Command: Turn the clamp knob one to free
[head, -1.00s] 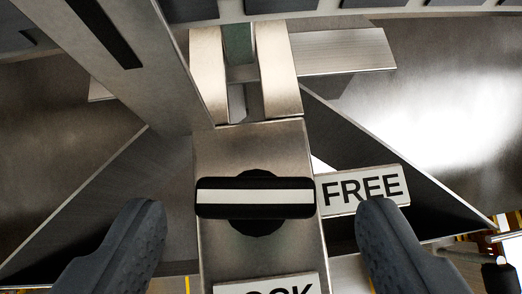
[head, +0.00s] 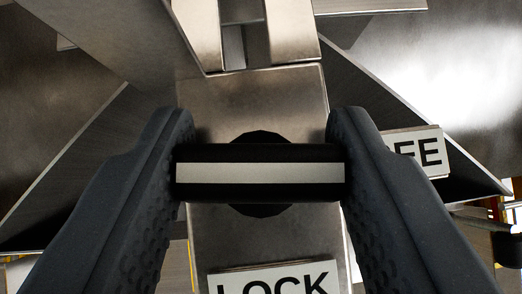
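The clamp knob (head: 260,172) is a black bar with a white stripe on a round black hub, set on a metal block (head: 262,95). Its bar lies left to right, the stripe pointing toward the FREE label (head: 425,150) at the right. The LOCK label (head: 275,281) is below the knob, cut by the picture's bottom edge. My gripper (head: 260,130) has its two dark fingers at either end of the bar, close to or touching both ends. I cannot tell whether they press on it. The right finger hides part of the FREE label.
Metal prongs (head: 289,35) rise behind the block. A slanted metal beam (head: 120,35) stands at the upper left. Shiny metal sheets (head: 440,75) and dark sloping plates (head: 390,95) flank the block.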

